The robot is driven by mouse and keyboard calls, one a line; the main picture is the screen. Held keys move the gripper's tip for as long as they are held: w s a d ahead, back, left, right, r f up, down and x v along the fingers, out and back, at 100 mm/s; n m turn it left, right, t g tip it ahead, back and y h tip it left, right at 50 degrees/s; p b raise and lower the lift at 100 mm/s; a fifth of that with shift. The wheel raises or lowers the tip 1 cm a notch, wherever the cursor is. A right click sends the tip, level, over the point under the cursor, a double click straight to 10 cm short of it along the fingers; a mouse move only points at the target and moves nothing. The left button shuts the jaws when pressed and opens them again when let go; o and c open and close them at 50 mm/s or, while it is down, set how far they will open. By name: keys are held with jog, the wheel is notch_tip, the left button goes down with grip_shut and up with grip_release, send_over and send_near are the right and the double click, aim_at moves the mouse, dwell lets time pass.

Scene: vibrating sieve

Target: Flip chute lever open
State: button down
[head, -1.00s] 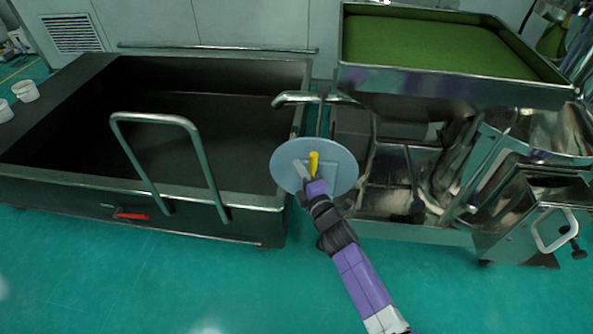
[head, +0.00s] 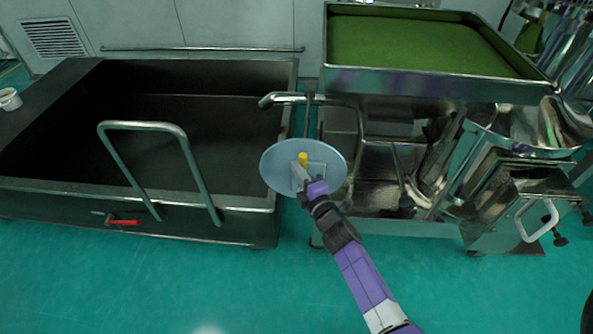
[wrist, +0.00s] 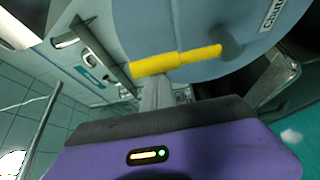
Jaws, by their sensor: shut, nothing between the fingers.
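The chute lever is a yellow bar (head: 303,159) on the face of a round pale blue chute plate (head: 275,168). In the head view only its upper part shows, upright; my gripper covers the lower part. In the wrist view the lever (wrist: 177,61) lies across the picture, just in front of my fingers, and the plate (wrist: 180,22) carries a partly cut-off label. My gripper (head: 299,172) is shut and empty, close against the lever's near side; its fingertips (wrist: 157,92) show in the wrist view. I cannot tell whether they touch the lever.
A large dark trough (head: 180,210) with a metal handle (head: 150,127) stands left. The metal sieve (head: 440,87) with a green bed stands right, above shiny ducts. A metal pipe (head: 283,98) ends above the plate. Green floor in front is clear.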

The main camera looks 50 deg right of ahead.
jog(key=s+d+f+m+h+b, duration=0.3)
jog(key=s+m+h+b, duration=0.1)
jog(key=m+b, duration=0.5)
jog(key=s+d+f+m+h+b, duration=0.3)
jog(key=m+h+b, duration=0.3)
jog(key=m+b, duration=0.3)
jog(key=shift+s+d+f+m+b, duration=0.25)
jog(key=shift+s+f+m+b, duration=0.25)
jog(key=shift+b, duration=1.85)
jog(key=shift+s+f, duration=0.15)
jog(key=shift+f, duration=0.1)
jog(key=shift+r, duration=0.1)
